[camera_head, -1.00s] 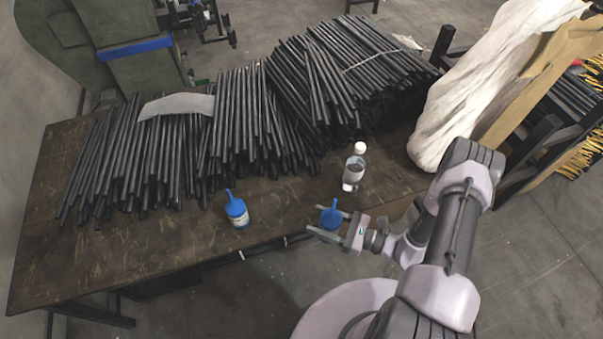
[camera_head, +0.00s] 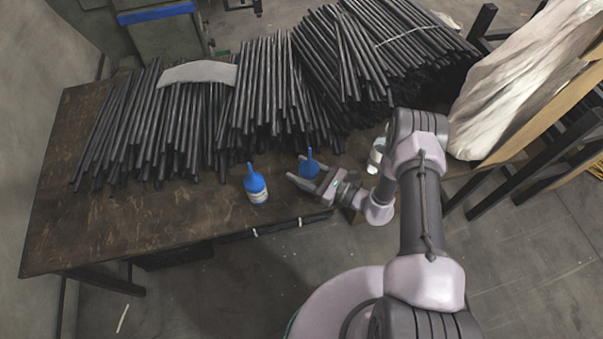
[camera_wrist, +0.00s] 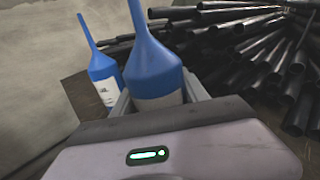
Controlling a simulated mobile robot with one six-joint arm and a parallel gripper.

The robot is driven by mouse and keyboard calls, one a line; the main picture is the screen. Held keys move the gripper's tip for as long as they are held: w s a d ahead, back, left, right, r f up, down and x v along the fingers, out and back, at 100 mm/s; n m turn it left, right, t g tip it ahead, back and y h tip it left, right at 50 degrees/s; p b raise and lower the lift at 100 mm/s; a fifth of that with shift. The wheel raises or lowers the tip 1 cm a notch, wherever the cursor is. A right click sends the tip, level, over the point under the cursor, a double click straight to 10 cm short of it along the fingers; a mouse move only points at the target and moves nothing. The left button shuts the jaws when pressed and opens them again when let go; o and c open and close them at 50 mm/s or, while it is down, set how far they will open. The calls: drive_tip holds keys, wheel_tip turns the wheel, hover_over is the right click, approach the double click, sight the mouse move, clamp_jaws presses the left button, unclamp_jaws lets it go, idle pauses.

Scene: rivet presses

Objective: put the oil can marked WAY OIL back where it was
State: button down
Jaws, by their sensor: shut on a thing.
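A blue oil can with a tall thin spout (camera_head: 310,168) is held between the fingers of my gripper (camera_head: 304,176), which is shut on it. In the wrist view this held can (camera_wrist: 154,68) is upright, its lower part hidden by the gripper body. I cannot tell whether its base touches the table. A second blue oil can (camera_head: 256,186), with a white label, stands on the table just left of my gripper. It also shows at the left in the wrist view (camera_wrist: 104,70). I cannot read the marking on either can.
The wooden table (camera_head: 110,217) carries large piles of black rods (camera_head: 262,95) behind the cans. A clear bottle (camera_head: 376,156) stands to the right, partly hidden by my arm. Bare tabletop lies left of the standing can and along the front edge.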

drive_tip(key=shift+d+f, duration=0.1)
drive_tip(key=shift+f, duration=0.25)
drive_tip(key=shift+f, duration=0.15)
drive_tip(key=c, duration=0.6)
unclamp_jaws()
